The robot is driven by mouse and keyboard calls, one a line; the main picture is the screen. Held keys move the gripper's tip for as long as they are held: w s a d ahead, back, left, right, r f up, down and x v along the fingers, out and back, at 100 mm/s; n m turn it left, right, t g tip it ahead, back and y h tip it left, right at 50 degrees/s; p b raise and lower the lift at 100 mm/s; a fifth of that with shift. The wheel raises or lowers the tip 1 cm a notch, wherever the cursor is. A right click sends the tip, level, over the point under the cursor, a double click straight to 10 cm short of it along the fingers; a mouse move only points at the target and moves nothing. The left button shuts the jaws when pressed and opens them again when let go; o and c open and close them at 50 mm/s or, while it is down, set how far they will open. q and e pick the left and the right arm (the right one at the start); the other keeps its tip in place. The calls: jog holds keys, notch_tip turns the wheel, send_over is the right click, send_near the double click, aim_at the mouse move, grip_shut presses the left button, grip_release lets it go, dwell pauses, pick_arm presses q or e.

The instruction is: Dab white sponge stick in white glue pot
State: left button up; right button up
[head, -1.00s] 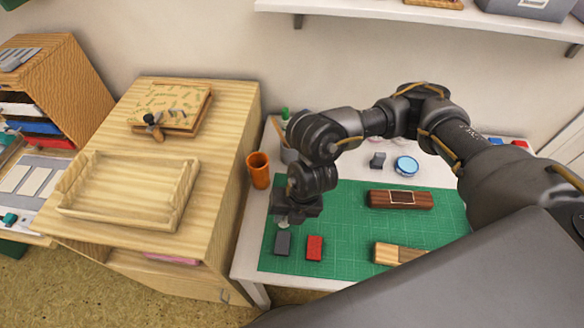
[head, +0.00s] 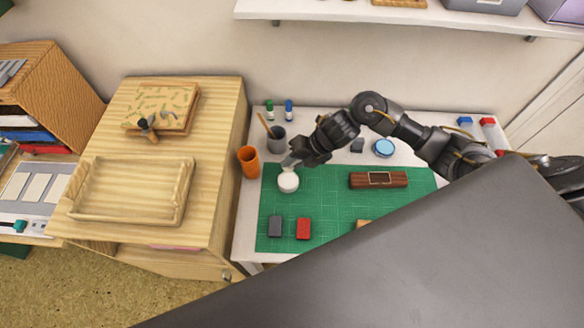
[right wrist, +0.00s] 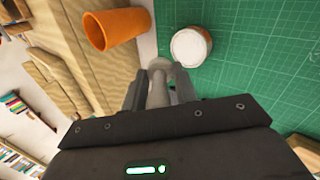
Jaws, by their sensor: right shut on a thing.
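The white glue pot (head: 288,183) stands on the green cutting mat (head: 330,208), near its back left corner. My right gripper (head: 291,163) is just behind the pot in the head view. In the right wrist view the gripper (right wrist: 160,84) is shut on the white sponge stick (right wrist: 158,64), whose pale round end shows between the fingertips. The pot (right wrist: 191,46) is beside that end, up and to the right, with a visible gap in the picture. I cannot tell the stick's height above the mat. My left gripper is not in view.
An orange cup (head: 249,161) and a grey cup with a brush (head: 276,140) stand close to the left. Grey (head: 276,227) and red (head: 303,228) blocks and a dark wooden stamp (head: 378,180) lie on the mat. A blue round inkpad (head: 384,147) sits behind.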

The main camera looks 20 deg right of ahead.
jog(key=shift+f+b, duration=2.6)
jog(key=shift+f, duration=0.4)
jog(key=shift+s+f+b, duration=0.1)
jog(key=shift+f+b, duration=0.4)
jog(key=shift+f, duration=0.1)
notch_tip(320, 180, up, 7)
jog(key=p, duration=0.6)
jog(key=shift+r, duration=0.1)
dwell(1.0)
